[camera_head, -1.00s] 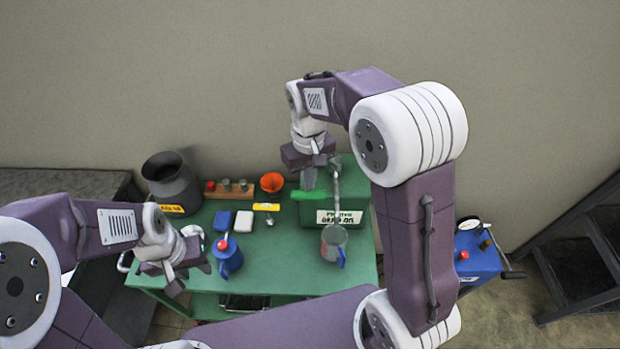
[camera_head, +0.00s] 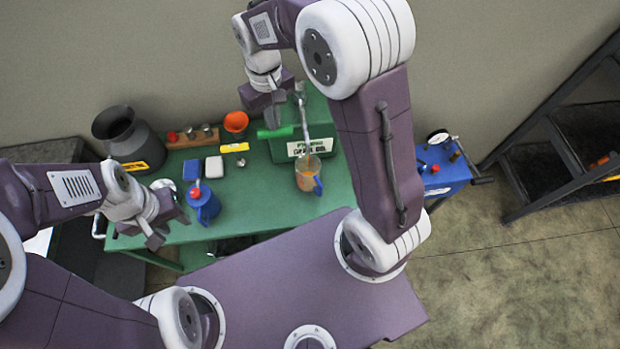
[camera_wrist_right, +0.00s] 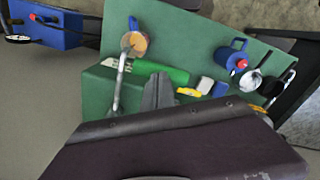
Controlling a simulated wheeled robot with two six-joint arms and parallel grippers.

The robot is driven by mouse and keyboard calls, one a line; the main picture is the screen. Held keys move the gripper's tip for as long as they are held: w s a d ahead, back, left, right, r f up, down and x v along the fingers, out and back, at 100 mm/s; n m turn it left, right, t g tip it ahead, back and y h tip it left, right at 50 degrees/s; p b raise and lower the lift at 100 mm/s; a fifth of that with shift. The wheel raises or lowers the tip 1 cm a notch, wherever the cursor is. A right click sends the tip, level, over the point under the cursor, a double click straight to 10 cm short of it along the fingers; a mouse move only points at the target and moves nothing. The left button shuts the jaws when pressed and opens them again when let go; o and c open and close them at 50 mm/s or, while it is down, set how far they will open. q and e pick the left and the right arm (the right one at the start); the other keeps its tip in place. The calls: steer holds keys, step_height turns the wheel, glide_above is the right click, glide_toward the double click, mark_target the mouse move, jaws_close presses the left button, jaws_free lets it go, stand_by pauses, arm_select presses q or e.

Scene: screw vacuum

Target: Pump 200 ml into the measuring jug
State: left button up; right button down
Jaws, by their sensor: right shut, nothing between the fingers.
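The measuring jug (camera_head: 299,181) is clear with a blue handle and holds orange-brown liquid. It stands under the end of the metal spout (camera_head: 304,112) of the green gear-oil pump box (camera_head: 286,152). In the right wrist view the jug (camera_wrist_right: 134,43) is at upper left, below the spout's tip; I cannot read its level. A green handle (camera_head: 274,132) sticks out at the pump's left. My right gripper (camera_head: 272,117) is shut and empty at this handle, pointing down; touching cannot be told. My left gripper (camera_head: 166,228) is open and empty at the table's front left.
On the green table (camera_head: 255,196) are a blue can (camera_head: 205,208), an orange funnel (camera_head: 236,122), blue and white blocks, and a dark milk-can-like container (camera_head: 130,140). A blue gauge unit (camera_head: 443,174) and dark steps (camera_head: 550,160) stand to the right.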

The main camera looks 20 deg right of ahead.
mark_target(276, 135)
step_height(276, 135, down, 8)
steer(key=b, duration=0.4)
steer(key=shift+r+b, duration=0.15)
steer(key=shift+b, duration=0.25)
stand_by(0.5)
step_height(276, 135, up, 12)
steer(key=p, duration=1.1)
steer(key=shift+f+b, duration=1.45)
steer(key=shift+f, duration=0.6)
steer(key=shift+w+f+b, duration=0.1)
steer(key=shift+f+b, duration=1.95)
steer(key=shift+f, duration=1.05)
